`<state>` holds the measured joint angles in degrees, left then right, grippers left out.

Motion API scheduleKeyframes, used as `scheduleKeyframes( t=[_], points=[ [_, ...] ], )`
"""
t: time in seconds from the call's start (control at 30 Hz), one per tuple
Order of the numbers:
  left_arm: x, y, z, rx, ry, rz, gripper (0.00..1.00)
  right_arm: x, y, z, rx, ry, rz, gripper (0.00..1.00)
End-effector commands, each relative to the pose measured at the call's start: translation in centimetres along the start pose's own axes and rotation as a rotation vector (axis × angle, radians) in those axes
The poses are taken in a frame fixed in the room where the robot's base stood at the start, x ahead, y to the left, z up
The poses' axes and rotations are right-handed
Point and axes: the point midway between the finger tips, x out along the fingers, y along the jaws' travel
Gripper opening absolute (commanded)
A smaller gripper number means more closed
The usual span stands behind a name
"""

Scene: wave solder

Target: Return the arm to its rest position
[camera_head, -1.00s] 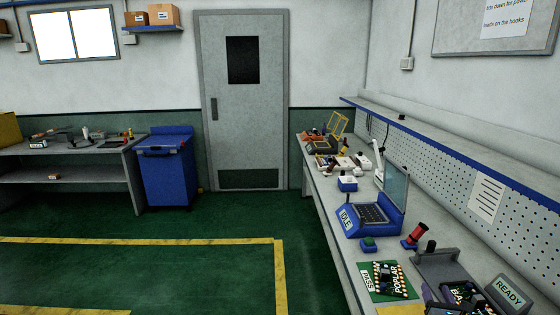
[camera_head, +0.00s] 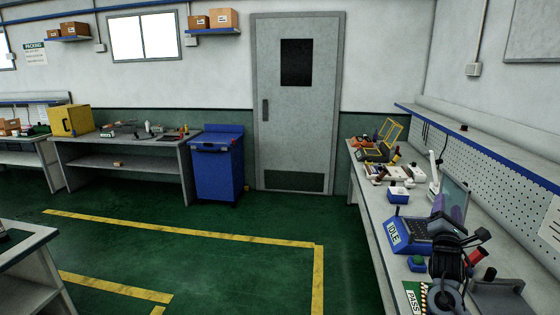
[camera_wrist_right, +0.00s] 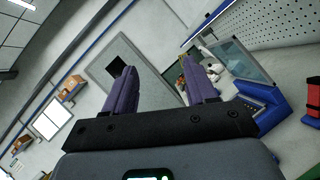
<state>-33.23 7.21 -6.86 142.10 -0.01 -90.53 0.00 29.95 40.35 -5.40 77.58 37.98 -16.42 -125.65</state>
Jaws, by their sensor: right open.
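My right arm and gripper (camera_head: 450,208) show at the lower right of the head view, raised over the right-hand bench (camera_head: 378,240). The purple fingers point up and away, in front of the laptop-like tester's screen. In the right wrist view the two purple fingers of my gripper (camera_wrist_right: 158,68) stand apart with nothing between them. The gripper is open and empty. My left arm and gripper are not in view.
The blue tester (camera_head: 408,235) marked IDLE and a green button box (camera_head: 417,263) stand close to my right arm. A green board (camera_head: 412,291) marked PASS is partly hidden by the arm. A blue cabinet (camera_head: 217,170) stands by the door. The floor is clear.

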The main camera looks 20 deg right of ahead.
Motion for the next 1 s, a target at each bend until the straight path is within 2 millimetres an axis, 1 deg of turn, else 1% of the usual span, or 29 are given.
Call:
scheduleKeyframes(
  t=[0.03,0.1,0.27,0.37,0.47,0.57,0.6,0.7,0.83,1.0],
  points=[
    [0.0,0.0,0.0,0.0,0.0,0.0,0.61,0.8,1.6,1.1,0.029,-0.02,0.007,0.56],
    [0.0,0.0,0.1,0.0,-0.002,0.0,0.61,0.5,0.5,-0.8,0.114,0.05,-0.032,0.56],
    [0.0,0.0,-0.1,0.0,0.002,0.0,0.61,0.0,-0.7,-3.9,0.329,0.173,-0.14,0.56],
    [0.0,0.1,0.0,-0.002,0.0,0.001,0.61,-0.7,-1.6,-6.0,0.475,0.243,-0.238,0.56],
    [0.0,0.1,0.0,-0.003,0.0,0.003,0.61,-1.8,-2.8,-8.3,0.637,0.303,-0.376,0.56],
    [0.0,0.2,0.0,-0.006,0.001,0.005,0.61,-3.6,-4.3,-10.8,0.819,0.335,-0.568,0.56],
    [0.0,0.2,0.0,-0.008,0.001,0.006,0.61,-4.5,-5.0,-11.7,0.89,0.332,-0.655,0.56],
    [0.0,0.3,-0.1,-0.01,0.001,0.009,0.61,-6.9,-6.7,-13.4,1.042,0.283,-0.871,0.56],
    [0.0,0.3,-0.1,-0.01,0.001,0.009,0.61,-9.9,-8.6,-14.5,1.174,0.156,-1.101,0.56],
    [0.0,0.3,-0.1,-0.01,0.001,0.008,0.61,-13.2,-10.5,-14.7,1.275,-0.067,-1.312,0.56]
  ],
)
